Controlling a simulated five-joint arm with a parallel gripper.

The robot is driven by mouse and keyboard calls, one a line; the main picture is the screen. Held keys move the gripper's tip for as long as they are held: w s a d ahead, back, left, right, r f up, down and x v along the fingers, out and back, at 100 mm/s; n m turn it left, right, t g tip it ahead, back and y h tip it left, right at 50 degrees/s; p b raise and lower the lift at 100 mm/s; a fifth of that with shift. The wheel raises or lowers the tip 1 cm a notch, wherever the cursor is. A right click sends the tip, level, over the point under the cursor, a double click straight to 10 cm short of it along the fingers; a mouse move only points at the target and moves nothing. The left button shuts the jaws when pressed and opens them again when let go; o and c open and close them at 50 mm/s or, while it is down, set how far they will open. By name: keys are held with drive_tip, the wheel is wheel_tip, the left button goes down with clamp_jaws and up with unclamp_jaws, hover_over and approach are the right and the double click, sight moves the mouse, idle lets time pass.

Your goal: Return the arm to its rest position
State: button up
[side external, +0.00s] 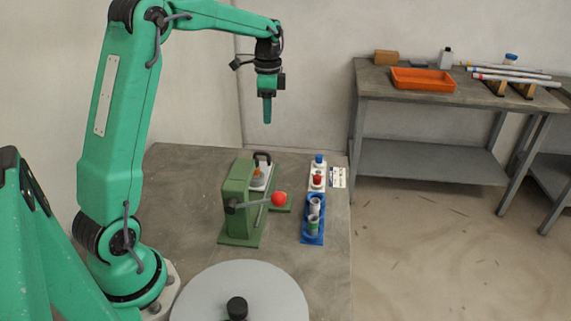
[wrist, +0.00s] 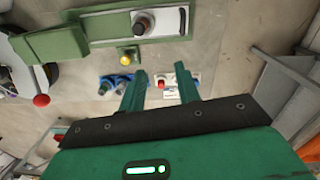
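My gripper (side external: 267,111) hangs high above the far part of the workbench, pointing down, with nothing under its fingertips but air. In the wrist view, my gripper (wrist: 161,74) has its two green fingers apart, with nothing between them. The floor, table and small parts show beyond the gap. In the side view the fingers overlap, so the gap is hidden there.
A grey disc (side external: 240,285) lies nearer. An orange tray (side external: 423,79) sits on the back bench.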

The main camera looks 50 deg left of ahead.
drive_tip(key=s+d+r+n+t, duration=0.2)
drive_tip(key=s+d+r, duration=0.3)
drive_tip(key=d, duration=0.2)
drive_tip(key=s+d+n+t, duration=0.2)
drive_tip(key=s+d, duration=0.3)
drive_tip(key=s, duration=0.3)
drive_tip(key=s+d+n+t, duration=0.2)
drive_tip(key=s+d, duration=0.3)
drive_tip(key=s, duration=0.4)
drive_tip(key=shift+s+d+f+n, duration=0.25)
drive_tip(key=shift+d+f+n, duration=0.1)
drive_tip(key=shift+n, duration=0.35)
drive_tip(key=shift+o, duration=0.2)
drive_tip(key=o, duration=0.7)
drive_tip(key=shift+a+r, duration=0.1)
drive_tip(key=shift+r, duration=0.05)
drive_tip(key=o, duration=0.7)
drive_tip(key=shift+w+a+r+m, duration=0.35)
drive_tip(key=shift+a+r+m, duration=0.05)
drive_tip(key=shift+o, duration=0.2)
drive_tip(key=w+a+r+m+g+y, duration=0.1)
drive_tip(key=w+a+r+m+y, duration=0.1)
drive_tip(key=a+r+m, duration=0.6)
drive_tip(key=shift+w+a+r, duration=0.15)
drive_tip(key=shift+w+a, duration=0.7)
drive_tip(key=shift+a, duration=1.25)
